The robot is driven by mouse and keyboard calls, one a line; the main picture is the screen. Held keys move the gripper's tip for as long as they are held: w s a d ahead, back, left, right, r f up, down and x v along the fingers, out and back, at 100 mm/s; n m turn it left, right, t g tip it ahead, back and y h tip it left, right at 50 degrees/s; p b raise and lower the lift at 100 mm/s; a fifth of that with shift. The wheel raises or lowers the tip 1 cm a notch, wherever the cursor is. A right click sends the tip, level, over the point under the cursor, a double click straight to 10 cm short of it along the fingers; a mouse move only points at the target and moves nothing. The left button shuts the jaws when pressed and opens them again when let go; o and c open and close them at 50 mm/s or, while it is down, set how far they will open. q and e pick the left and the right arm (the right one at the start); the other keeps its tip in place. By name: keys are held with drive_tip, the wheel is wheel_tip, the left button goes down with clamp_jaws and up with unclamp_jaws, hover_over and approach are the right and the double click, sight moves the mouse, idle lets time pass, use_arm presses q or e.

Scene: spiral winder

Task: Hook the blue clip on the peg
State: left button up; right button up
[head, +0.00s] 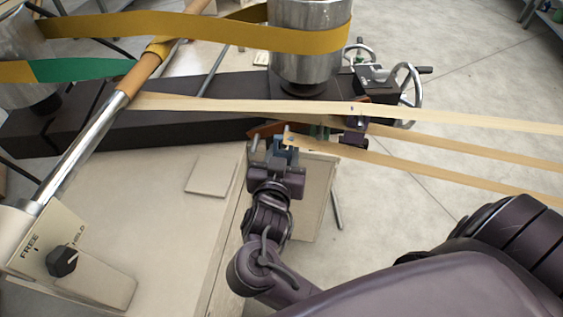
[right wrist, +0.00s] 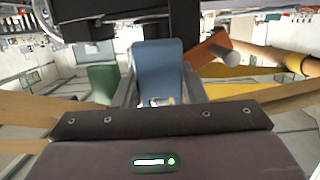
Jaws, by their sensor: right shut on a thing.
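The blue clip (right wrist: 158,68) stands upright between the two grey fingers of my right gripper (right wrist: 158,92) in the right wrist view. In the head view my right gripper (head: 274,152) is shut on the blue clip (head: 290,154), just below the orange-brown bracket (head: 266,130). In the right wrist view this bracket (right wrist: 207,50) is right of the clip, with a short, pale-ended cylinder, possibly the peg, on it. Whether the clip touches it I cannot tell. My left gripper is not in view.
Pale straps (head: 450,118) run right across the work area close to my gripper. A green block (right wrist: 102,85) is left of the clip. A metal drum (head: 308,50) with a yellow band and a handwheel (head: 408,88) stand behind. A bench top (head: 165,215) lies left.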

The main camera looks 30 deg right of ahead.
drive_tip(key=x, duration=0.3)
drive_tip(key=shift+w+d+f+b, duration=0.15)
drive_tip(key=shift+w+b, duration=0.1)
drive_tip(key=shift+b, duration=0.15)
idle(0.3)
idle(0.3)
drive_tip(key=o, duration=1.1)
drive_tip(key=shift+c, duration=0.2)
